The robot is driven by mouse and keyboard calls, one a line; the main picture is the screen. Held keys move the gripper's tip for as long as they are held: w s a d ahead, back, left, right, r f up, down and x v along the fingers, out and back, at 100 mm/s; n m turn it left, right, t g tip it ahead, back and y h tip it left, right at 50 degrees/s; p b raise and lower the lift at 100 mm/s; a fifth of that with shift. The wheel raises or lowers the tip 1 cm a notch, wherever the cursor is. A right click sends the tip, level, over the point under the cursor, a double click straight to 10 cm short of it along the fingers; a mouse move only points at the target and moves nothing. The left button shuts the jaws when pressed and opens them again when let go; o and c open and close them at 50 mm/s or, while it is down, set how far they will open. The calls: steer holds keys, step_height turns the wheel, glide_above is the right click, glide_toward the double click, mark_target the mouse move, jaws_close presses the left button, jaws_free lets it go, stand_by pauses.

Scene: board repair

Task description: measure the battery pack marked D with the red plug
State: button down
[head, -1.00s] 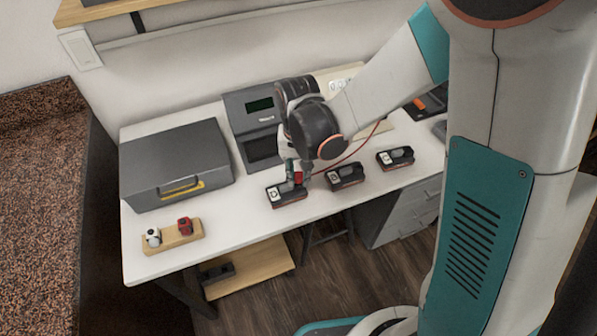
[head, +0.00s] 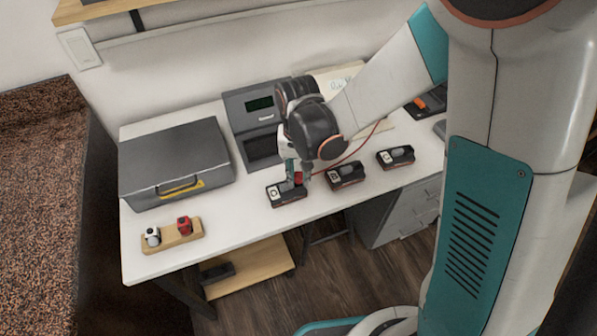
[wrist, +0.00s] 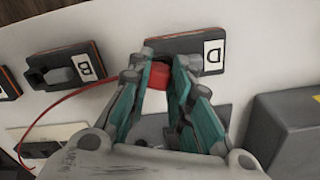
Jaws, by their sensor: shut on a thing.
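The battery pack marked D (wrist: 213,55) is black with a white label and lies on the white table; in the head view it is the leftmost pack (head: 287,194) of the row. My gripper (wrist: 158,72) is shut on the red plug (wrist: 158,76), which also shows in the head view (head: 299,177). The plug is at the pack's end away from the label in the wrist view; my fingers hide whether it touches or is seated. A red cable (wrist: 60,105) runs off from the plug. The meter (head: 262,122) has a dark green display; no reading is legible.
Pack B (wrist: 65,68) and another pack (head: 396,156) lie to the right in the head view. A grey case (head: 175,160) stands left, behind a wooden block (head: 186,237) with a white and a red piece. The table's front edge is close to the packs.

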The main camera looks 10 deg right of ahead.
steer(key=shift+f, duration=0.2)
steer(key=c, duration=1.4)
jaws_free()
steer(key=shift+o, duration=0.6)
steer(key=shift+o, duration=0.9)
steer(key=shift+r, duration=0.3)
steer(key=shift+r+p, duration=0.35)
steer(key=shift+r+p, duration=0.65)
steer(key=shift+r, duration=0.35)
